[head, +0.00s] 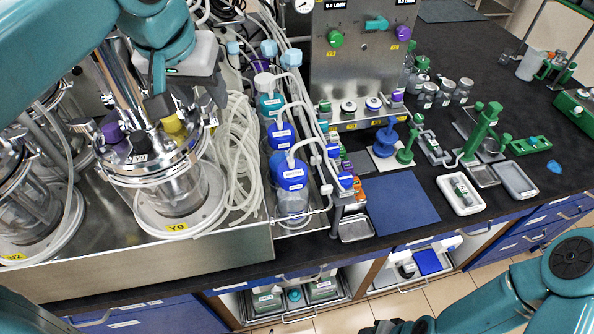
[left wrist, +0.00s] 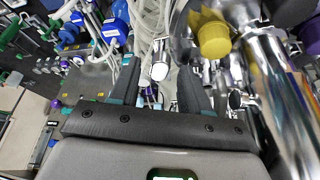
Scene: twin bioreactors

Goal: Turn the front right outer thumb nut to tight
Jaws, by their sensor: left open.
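My left gripper (head: 187,102) is open above the right side of the lid of the steel-and-glass vessel labelled Y9 (head: 175,190). It also shows in the left wrist view (left wrist: 158,78), its two dark fingers apart. A bright chrome nut-like part (left wrist: 160,65) appears between the fingertips; I see no clear contact. Another chrome fitting (left wrist: 238,100) lies right of the fingers. I cannot tell for sure which is the front right outer thumb nut; in the head view the gripper hides part of the lid rim. My right gripper (head: 392,326) is only partly in view at the bottom edge.
Yellow (head: 173,125) and purple (head: 112,133) caps rise from the lid close to my left gripper. Coiled clear tubing (head: 238,150) and blue-capped bottles (head: 290,172) stand to the right. Another vessel (head: 25,200) is at the left. A blue mat (head: 402,205) lies clear on the bench.

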